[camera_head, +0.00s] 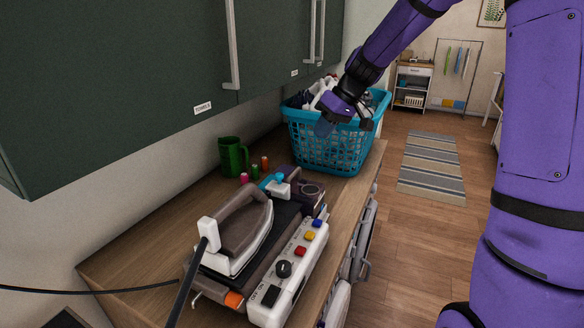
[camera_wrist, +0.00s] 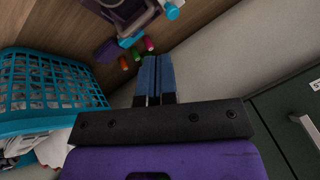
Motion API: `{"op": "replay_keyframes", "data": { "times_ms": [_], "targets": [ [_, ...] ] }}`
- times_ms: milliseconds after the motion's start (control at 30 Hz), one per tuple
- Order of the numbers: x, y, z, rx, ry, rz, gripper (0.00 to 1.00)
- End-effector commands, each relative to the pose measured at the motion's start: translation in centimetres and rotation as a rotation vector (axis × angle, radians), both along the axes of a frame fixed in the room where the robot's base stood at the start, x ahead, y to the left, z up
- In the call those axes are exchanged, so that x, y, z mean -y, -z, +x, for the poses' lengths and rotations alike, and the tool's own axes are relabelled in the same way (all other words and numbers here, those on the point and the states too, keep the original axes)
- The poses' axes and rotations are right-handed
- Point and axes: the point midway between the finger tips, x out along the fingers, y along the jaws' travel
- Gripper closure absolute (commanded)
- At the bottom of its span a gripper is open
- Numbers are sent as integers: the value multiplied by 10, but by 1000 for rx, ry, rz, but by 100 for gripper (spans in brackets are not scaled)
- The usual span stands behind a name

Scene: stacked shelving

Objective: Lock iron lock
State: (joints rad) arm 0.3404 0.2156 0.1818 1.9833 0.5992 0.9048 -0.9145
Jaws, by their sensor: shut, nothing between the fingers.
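The iron (camera_head: 240,228), brown and white, rests on its base station (camera_head: 290,275) on the wooden counter. The white front panel carries a black knob, a dark switch and coloured buttons. An orange part (camera_head: 235,299) shows at the near left corner of the base; I cannot tell for sure that it is the iron lock. My gripper (camera_head: 325,127) is well beyond the iron, in front of the laundry basket's near side in the picture. In the wrist view, its blue fingers (camera_wrist: 157,65) are together and empty. The iron is not clearly seen in the wrist view.
A teal basket (camera_head: 335,150) of laundry stands at the counter's far end, also in the wrist view (camera_wrist: 50,92). A green mug (camera_head: 233,156), small spools (camera_head: 255,171) and a dark device (camera_head: 305,188) stand between. Green cabinets (camera_head: 130,85) overhang the counter. A black cord crosses the near left.

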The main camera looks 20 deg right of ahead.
Motion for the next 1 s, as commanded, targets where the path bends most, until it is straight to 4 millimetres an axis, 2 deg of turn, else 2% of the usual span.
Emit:
{"op": "replay_keyframes", "data": {
  "times_ms": [100,300,833,1000],
  "targets": [
    [7,15,18,5,-12,33,100],
    [14,29,36,18,-25,69,100],
    [14,35,41,22,-30,78,100],
    [6,47,44,21,-31,79,100]
  ]
}}
